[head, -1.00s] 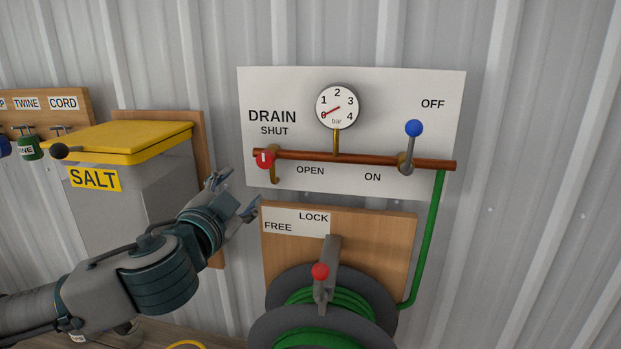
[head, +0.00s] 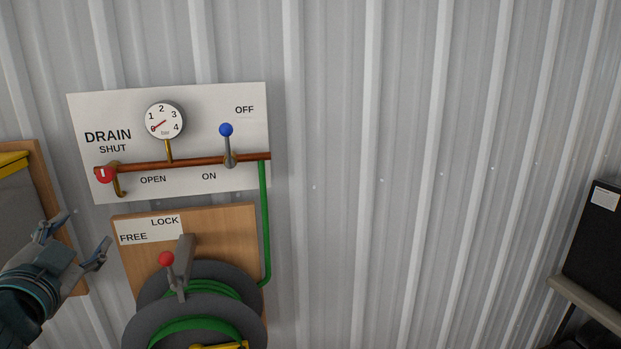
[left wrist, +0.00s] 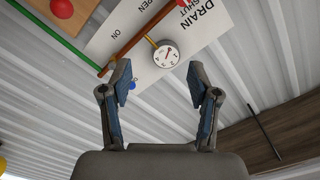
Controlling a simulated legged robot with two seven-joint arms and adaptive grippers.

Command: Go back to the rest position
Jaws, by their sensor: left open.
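My left gripper (head: 78,243) is at the lower left of the head view, left of the hose reel board, with its fingers apart and nothing between them. In the left wrist view its two fingers (left wrist: 160,85) are spread, with the drain panel behind them. My right gripper is not in view.
A white drain panel (head: 200,105) carries a gauge (head: 164,121), a red handle (head: 105,174) and an upright blue-knobbed lever (head: 228,146). Below is a green hose reel (head: 147,310) with a red-knobbed lever (head: 172,274). Bare corrugated wall (head: 420,180) fills the middle right.

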